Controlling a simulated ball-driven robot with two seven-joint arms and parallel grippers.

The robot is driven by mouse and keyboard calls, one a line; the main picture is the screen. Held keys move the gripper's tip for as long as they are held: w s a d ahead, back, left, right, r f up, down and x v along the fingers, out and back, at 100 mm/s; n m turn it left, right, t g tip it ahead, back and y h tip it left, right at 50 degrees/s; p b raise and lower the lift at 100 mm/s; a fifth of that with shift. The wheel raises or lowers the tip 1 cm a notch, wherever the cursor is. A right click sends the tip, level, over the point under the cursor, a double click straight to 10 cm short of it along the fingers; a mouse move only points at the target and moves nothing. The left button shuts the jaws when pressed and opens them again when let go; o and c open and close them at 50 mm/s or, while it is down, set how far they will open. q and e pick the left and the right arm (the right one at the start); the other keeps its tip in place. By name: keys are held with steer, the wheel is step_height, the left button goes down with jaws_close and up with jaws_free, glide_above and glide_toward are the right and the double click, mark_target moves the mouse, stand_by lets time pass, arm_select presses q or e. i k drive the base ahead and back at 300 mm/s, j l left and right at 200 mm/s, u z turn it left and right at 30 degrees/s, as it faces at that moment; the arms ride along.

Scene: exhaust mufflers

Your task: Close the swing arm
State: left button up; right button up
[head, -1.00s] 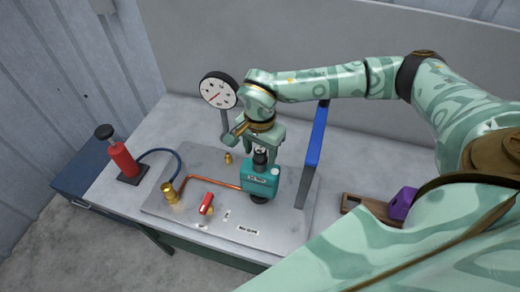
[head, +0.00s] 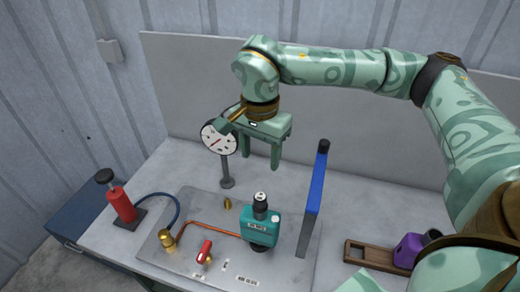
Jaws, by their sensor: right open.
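What looks like the swing arm (head: 317,192) is a long blue bar with a black knob at its far end. It lies along the right edge of the grey metal plate (head: 185,239), to the right of a teal block (head: 260,228) with a black cylinder on top. My right gripper (head: 261,160) is open and empty, fingers pointing down. It hangs above and behind the teal block, left of the blue bar and apart from it. My left gripper is not in view.
A round dial gauge (head: 219,138) on a post stands close left of my right gripper. A copper pipe (head: 205,229), a red valve handle (head: 204,251) and a red pump (head: 121,205) are at the left. A purple tool (head: 409,250) rests on a wooden holder (head: 358,254) at the right.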

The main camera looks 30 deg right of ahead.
mark_target(313, 207)
steer(key=k+j, duration=0.75)
steer(key=k, duration=0.1)
